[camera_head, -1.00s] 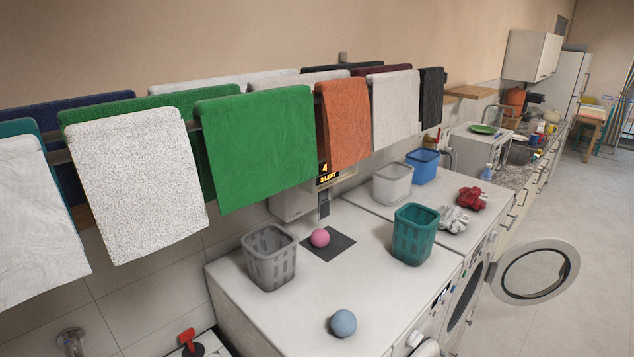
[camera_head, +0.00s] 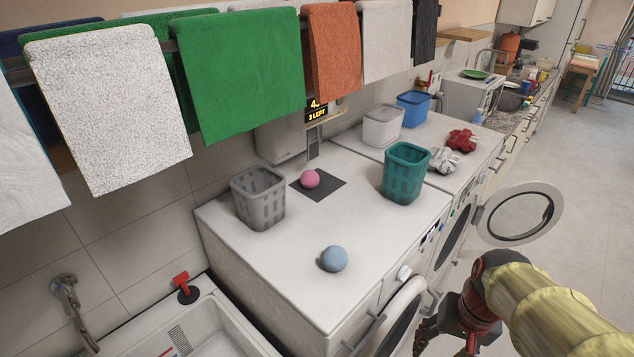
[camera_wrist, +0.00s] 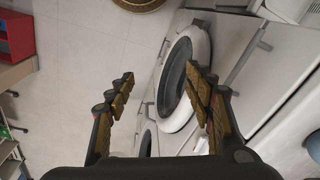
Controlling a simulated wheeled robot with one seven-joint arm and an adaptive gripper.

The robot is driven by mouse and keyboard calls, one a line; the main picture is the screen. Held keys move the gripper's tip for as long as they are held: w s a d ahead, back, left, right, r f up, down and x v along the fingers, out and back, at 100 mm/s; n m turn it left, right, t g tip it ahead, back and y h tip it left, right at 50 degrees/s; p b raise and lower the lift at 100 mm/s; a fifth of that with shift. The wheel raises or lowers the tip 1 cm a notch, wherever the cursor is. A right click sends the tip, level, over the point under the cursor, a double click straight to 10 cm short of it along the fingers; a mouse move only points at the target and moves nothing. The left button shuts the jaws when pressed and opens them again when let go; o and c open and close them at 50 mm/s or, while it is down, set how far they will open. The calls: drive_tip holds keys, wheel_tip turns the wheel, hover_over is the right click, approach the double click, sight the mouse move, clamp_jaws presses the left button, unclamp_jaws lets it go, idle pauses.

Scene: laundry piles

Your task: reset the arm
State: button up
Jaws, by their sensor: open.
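My gripper (camera_head: 447,322) is at the lower right of the head view, in front of the washing machines and below their top. My yellow-sleeved arm reaches it from the right edge. In the wrist view the two fingers of my gripper (camera_wrist: 158,88) stand wide apart with nothing between them. Beyond them the wrist view shows the floor and a round white machine door (camera_wrist: 184,75).
On the machine top (camera_head: 300,256) stand a grey basket (camera_head: 259,201), a teal basket (camera_head: 404,176), a pink ball (camera_head: 310,178) and a blue ball (camera_head: 333,259). An open round door (camera_head: 519,214) juts out beside my arm. A sink (camera_head: 215,330) is at lower left.

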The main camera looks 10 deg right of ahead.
drive_tip(key=a+r+n+t+b, duration=0.1)
drive_tip(key=a+r+n+t, duration=0.3)
drive_tip(key=a+r, duration=0.5)
drive_tip(key=shift+w+a+r+n+b, duration=0.15)
drive_tip(key=shift+w+a+n+b, duration=0.2)
drive_tip(key=shift+a+n, duration=0.6)
drive_tip(key=shift+d, duration=0.15)
drive_tip(key=shift+c, duration=0.7)
